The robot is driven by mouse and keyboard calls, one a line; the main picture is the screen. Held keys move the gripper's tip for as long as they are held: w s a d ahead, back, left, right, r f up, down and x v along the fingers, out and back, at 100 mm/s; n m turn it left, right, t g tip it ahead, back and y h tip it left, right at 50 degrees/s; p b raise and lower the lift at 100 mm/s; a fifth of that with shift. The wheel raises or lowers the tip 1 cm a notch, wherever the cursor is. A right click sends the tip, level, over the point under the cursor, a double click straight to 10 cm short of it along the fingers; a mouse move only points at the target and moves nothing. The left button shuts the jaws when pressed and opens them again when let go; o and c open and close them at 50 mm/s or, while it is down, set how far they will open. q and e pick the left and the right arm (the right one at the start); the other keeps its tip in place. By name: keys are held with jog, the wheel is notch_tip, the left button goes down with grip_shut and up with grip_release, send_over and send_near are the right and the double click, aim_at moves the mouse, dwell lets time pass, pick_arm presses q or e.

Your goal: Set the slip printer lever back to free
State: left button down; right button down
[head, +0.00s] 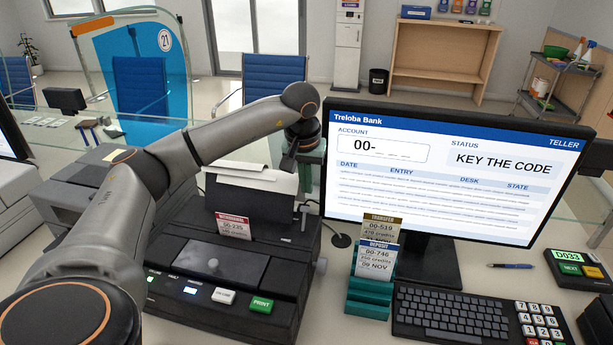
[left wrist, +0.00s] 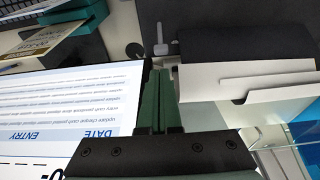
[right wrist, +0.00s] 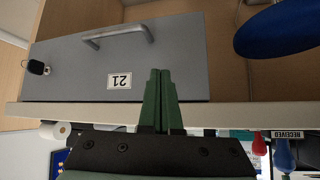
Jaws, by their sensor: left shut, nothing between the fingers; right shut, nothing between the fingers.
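The dark slip printer (head: 285,280) stands left of the monitor, with white paper (head: 250,177) at its top rear. A small pale lever (head: 304,216) stands at its right rear side; in the left wrist view the lever (left wrist: 161,42) lies just beyond the fingertips, with a gap. I cannot tell which setting it is at. My left gripper (head: 308,185) is shut and empty, pointing down above the lever, between the paper and the monitor. My right gripper is not in the head view; in the right wrist view it (right wrist: 160,75) is shut and empty before a grey drawer.
The monitor (head: 450,170), reading "KEY THE CODE", is close right of my left gripper. A green slip rack (head: 368,300) and keyboard (head: 450,312) stand right of the printer. A red-headed slip (head: 233,226) is on the printer. The grey drawer (right wrist: 120,65) is labelled 21.

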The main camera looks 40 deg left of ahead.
aim_at(304, 219)
pick_arm(q)
jog(key=x, duration=0.5)
jog(key=shift+w+f, duration=0.1)
jog(key=shift+f, duration=0.25)
